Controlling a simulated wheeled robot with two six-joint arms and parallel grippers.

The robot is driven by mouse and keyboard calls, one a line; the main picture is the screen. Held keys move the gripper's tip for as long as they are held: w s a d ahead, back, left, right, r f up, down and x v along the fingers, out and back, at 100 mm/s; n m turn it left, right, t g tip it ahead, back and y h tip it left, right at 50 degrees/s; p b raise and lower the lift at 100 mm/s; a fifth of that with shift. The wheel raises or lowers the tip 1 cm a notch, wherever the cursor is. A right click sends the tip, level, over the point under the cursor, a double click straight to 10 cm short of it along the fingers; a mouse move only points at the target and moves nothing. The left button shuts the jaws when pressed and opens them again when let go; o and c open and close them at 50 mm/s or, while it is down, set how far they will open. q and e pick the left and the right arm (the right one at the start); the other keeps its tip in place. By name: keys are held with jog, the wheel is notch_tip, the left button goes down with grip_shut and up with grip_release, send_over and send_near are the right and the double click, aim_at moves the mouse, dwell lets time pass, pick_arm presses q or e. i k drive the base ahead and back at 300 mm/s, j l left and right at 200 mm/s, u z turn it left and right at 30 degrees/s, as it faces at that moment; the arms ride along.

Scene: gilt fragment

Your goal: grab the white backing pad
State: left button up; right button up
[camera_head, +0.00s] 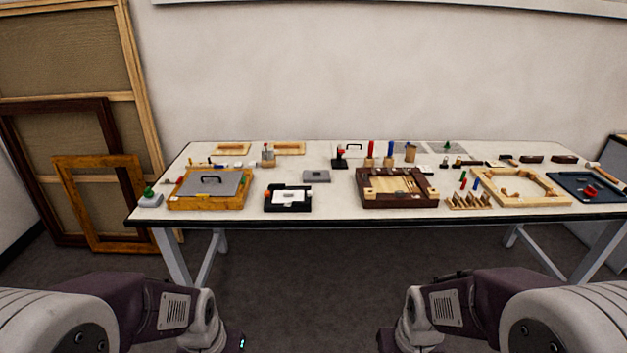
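A white pad-like piece (290,196) lies in a small black tray (288,208) near the front edge of the table, left of centre. Several small white blocks (238,164) lie farther back on the left; I cannot tell for sure which white piece is the backing pad. My two arms come in at the bottom left and bottom right, in front of the table and well short of it. The fingers of both grippers are below the picture's edge.

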aim_at(288, 196)
jog(key=i+j+z, duration=0.15)
jog(key=i+j, duration=0.2)
jog(key=i+j+z, duration=0.15)
jog(key=i+j, duration=0.15)
jog(key=i+j+z, duration=0.15)
jog(key=i+j, duration=0.15)
jog(key=j, duration=0.2)
jog(key=i+j+z, duration=0.15)
jog(key=i+j, duration=0.15)
jog(key=j, duration=0.2)
